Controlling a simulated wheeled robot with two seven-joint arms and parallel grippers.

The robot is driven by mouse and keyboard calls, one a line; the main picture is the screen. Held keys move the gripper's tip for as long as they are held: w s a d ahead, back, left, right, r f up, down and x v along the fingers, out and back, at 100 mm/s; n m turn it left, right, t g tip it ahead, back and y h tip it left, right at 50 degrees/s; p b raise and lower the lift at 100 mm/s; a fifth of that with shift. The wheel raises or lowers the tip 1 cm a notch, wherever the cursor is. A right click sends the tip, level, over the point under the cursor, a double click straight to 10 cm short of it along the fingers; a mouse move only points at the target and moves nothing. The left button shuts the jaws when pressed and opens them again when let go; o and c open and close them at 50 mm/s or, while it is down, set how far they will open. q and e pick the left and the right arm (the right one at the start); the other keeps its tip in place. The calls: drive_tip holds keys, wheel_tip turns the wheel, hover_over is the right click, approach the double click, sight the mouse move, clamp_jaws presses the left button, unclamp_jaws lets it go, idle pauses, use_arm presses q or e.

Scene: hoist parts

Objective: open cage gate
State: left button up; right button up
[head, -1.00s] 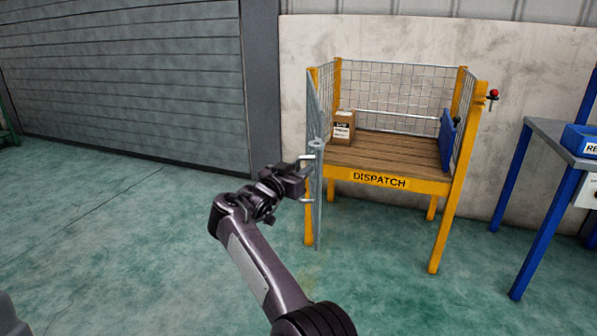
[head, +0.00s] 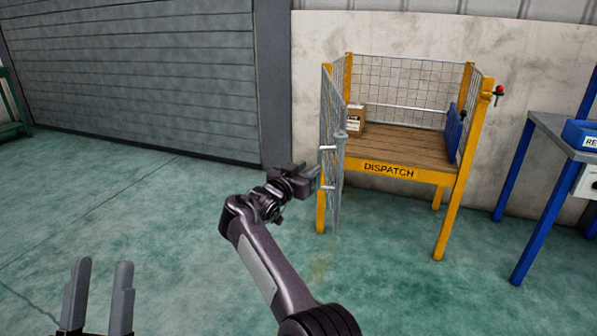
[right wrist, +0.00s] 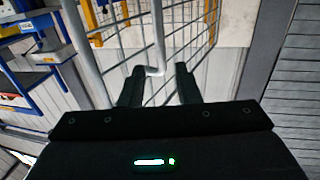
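The cage gate (head: 332,115) is a grey mesh panel with a tubular frame at the left of the yellow cage. It stands swung out towards me, seen almost edge-on, and the cage front is open. Its handle (head: 326,187) is a pale bar on the gate's left face. My right gripper (head: 312,174) is at the handle. In the right wrist view its fingers (right wrist: 158,84) are apart, with the handle (right wrist: 154,71) between or just ahead of their tips. My left gripper (head: 98,290) is open and empty at the lower left, far from the gate.
The yellow dispatch cage (head: 390,172) holds a cardboard box (head: 356,118) and a blue panel (head: 455,132). A blue-legged bench (head: 548,125) stands at the right. A grey shutter (head: 130,75) is behind at the left. The green floor at the left is clear.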

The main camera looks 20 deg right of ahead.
use_arm(q)
drive_tip(key=shift+w+f+g, duration=0.25)
drive_tip(key=shift+f+g, duration=0.05)
drive_tip(key=shift+f, duration=0.1)
use_arm(e)
drive_tip(key=shift+f, duration=0.1)
drive_tip(key=shift+c, duration=0.4)
